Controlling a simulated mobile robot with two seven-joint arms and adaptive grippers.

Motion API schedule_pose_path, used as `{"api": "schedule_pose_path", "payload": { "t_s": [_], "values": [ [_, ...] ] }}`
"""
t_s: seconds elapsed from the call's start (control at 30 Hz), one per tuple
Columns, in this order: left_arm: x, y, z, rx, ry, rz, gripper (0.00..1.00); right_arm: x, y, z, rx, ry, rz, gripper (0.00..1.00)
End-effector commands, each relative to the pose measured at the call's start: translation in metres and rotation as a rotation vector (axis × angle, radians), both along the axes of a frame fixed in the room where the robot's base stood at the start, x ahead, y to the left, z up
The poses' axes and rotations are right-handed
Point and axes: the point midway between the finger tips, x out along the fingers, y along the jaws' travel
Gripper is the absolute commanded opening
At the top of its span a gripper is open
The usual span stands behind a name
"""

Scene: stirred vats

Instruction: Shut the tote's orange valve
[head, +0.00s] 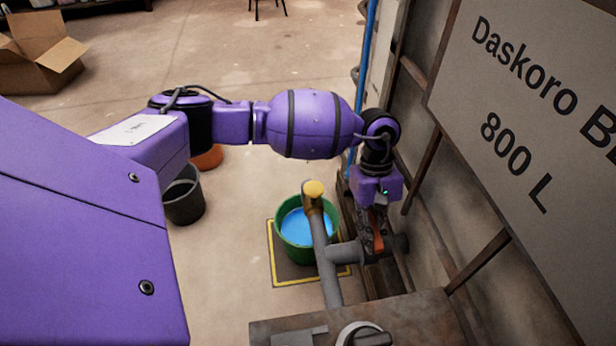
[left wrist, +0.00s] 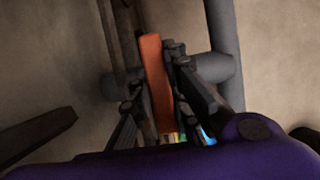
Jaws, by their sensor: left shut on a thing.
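The tote (head: 426,165) stands on the right, a worn, framed tank with a sign reading "Daskoro B…" and "800 L". A grey pipe (head: 343,254) runs low beside it and joins another pipe. The valve's orange handle (head: 378,242) shows at the pipe, partly hidden by my left gripper (head: 373,228). In the left wrist view, the orange handle (left wrist: 153,70) stands as a long bar between the fingers of my left gripper (left wrist: 158,92), which is shut on it. The valve body is mostly hidden. My right gripper is not in view.
A green bucket (head: 282,240) with blue liquid stands on a yellow-edged mat (head: 275,272) below the pipe. A dark bucket (head: 184,204) is farther left. A rusty surface (head: 415,315) with a knob is in front. A cardboard box (head: 45,62) lies far left; the middle floor is clear.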

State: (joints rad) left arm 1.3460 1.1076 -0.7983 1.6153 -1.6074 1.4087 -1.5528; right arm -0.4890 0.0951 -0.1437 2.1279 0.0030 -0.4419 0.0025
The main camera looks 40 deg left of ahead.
Motion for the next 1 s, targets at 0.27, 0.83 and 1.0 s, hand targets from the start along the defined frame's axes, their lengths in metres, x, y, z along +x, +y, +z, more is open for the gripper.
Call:
{"api": "schedule_pose_path", "payload": {
  "t_s": [0.27,0.83,1.0],
  "values": [
    [0.0005,0.0010,0.0003,0.004,-0.001,-0.014,0.00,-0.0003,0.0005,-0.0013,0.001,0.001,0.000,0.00],
    [0.0014,-0.0002,0.0012,0.001,-0.003,-0.011,0.35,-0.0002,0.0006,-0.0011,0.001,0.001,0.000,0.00],
    [0.0034,0.0013,0.0065,0.001,-0.005,-0.011,0.35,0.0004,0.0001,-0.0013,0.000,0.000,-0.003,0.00]
  ]
}}
